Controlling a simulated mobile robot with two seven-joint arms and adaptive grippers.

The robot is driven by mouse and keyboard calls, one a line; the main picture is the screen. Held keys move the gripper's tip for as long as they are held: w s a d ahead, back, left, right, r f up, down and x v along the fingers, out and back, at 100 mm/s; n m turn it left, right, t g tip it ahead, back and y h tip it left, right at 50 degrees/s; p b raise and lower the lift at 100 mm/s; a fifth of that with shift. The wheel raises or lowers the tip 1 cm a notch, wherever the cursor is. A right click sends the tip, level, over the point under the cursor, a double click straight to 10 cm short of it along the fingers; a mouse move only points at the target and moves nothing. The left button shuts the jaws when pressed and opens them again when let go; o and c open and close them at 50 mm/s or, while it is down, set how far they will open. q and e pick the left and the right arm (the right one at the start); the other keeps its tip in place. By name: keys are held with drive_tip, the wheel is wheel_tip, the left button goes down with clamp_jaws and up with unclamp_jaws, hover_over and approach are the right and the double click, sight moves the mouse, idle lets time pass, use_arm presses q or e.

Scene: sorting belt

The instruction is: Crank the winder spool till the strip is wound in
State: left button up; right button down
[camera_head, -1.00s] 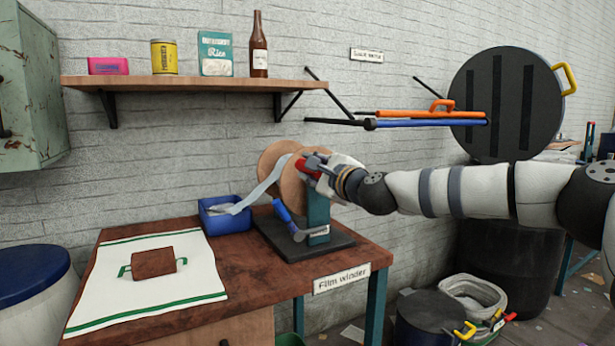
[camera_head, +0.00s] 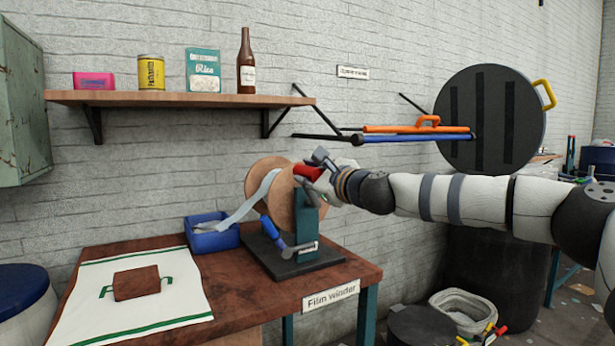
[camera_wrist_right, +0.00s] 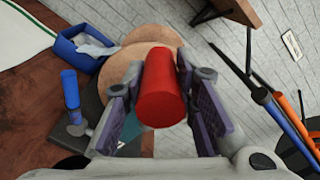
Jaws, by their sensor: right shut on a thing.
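The film winder stands on the wooden table with a round brown spool (camera_head: 258,178) on a teal post (camera_head: 307,218) and a black base (camera_head: 290,260). A pale strip (camera_head: 245,208) runs from the spool down into a blue bin (camera_head: 212,236), where some of it lies. My right gripper (camera_head: 318,172) is at the spool's near face, shut on the red crank handle (camera_head: 306,172). In the right wrist view the red handle (camera_wrist_right: 161,90) sits between both fingers, with the spool behind it. My left gripper is not in view.
A blue-handled tool (camera_head: 273,232) sits at the front of the winder base. A white cloth (camera_head: 85,310) with a brown block (camera_head: 137,283) lies at the table's left. A shelf (camera_head: 180,98) hangs above. Black rods (camera_head: 320,136) jut from the wall above my arm.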

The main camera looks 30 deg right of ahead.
drive_tip(key=shift+r, duration=0.1)
idle(0.3)
drive_tip(key=c, duration=1.3)
unclamp_jaws()
drive_tip(key=s+d, duration=0.1)
drive_tip(key=s, duration=1.1)
